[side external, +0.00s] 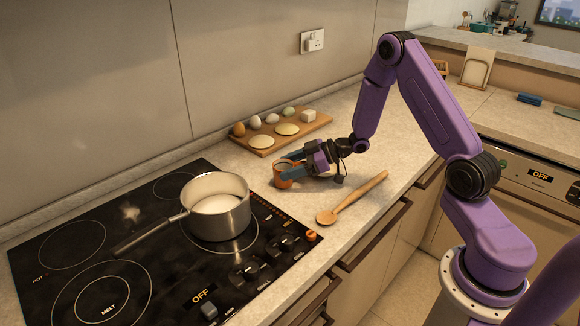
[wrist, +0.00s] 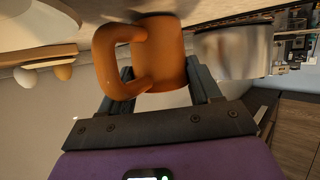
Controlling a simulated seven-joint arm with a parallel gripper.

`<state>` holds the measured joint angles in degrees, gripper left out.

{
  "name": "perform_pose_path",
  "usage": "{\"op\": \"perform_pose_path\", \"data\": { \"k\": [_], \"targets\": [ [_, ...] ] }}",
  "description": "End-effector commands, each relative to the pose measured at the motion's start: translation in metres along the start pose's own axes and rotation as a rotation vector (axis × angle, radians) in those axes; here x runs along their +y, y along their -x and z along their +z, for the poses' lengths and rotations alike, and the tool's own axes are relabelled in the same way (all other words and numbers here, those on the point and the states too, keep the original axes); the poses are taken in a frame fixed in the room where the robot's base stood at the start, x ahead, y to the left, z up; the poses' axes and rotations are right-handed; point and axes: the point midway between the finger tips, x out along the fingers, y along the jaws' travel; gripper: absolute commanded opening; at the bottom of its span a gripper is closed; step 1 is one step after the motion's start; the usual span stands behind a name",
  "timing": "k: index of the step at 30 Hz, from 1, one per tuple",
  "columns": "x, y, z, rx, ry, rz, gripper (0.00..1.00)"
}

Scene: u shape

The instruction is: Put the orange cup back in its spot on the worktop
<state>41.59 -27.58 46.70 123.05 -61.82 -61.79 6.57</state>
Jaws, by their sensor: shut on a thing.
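The orange cup (side external: 284,175) is at the worktop (side external: 262,205), by the hob's right edge. In the wrist view the cup (wrist: 160,55) is between the two fingers, its handle pointing left. My gripper (side external: 290,172) reaches it from the right and is shut on it; the fingers also show in the wrist view (wrist: 160,92). The cup looks upright in the side view. I cannot tell whether its base touches the worktop. Part of the cup is hidden behind the fingers, and no marked spot is visible.
A steel saucepan (side external: 218,212) of white liquid stands on the black hob (side external: 60,225), left of the cup. A wooden board (side external: 262,150) with eggs and round flat pieces lies behind. A wooden spoon (side external: 352,197) lies in front, right.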

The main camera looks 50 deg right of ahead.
Motion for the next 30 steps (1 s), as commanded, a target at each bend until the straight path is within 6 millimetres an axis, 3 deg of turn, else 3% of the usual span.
{"op": "perform_pose_path", "data": {
  "k": [9,10,12,23,30],
  "targets": [
    [0.000,-0.001,0.002,0.001,0.000,0.000,0.28],
    [0.000,-0.001,0.002,0.000,0.000,0.000,0.69],
    [0.000,-0.001,0.002,0.000,0.000,0.000,0.88],
    [0.000,0.000,0.000,0.000,0.001,0.000,0.88],
    [0.001,0.034,-0.001,0.000,-0.001,0.005,0.88]
  ]
}}
